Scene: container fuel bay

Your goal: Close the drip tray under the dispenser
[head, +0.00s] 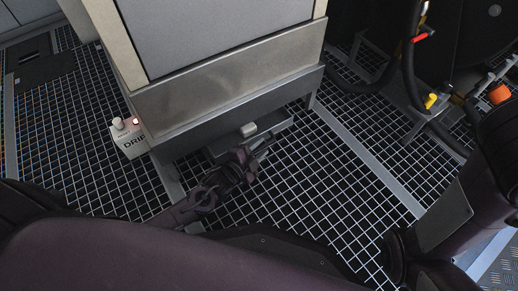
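The dispenser (225,90) is a large grey cabinet with a metal skirt, standing on short legs. Under its lower edge the grey drip tray (222,146) sticks out a little at the front. A pale handle (249,129) shows at its front. My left gripper (262,150) is low, just in front of the tray and close to the handle. It covers part of the tray front. I cannot tell whether it touches the tray or how far its fingers are apart. My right arm shows at the right, but its gripper is out of view.
A small white box (131,138) marked DRIP, with a knob and a lit red lamp, stands at the cabinet's left corner. Black hoses (411,70) with red and yellow parts hang at the right. An orange item (499,94) is far right. The grated floor (310,185) in front is clear.

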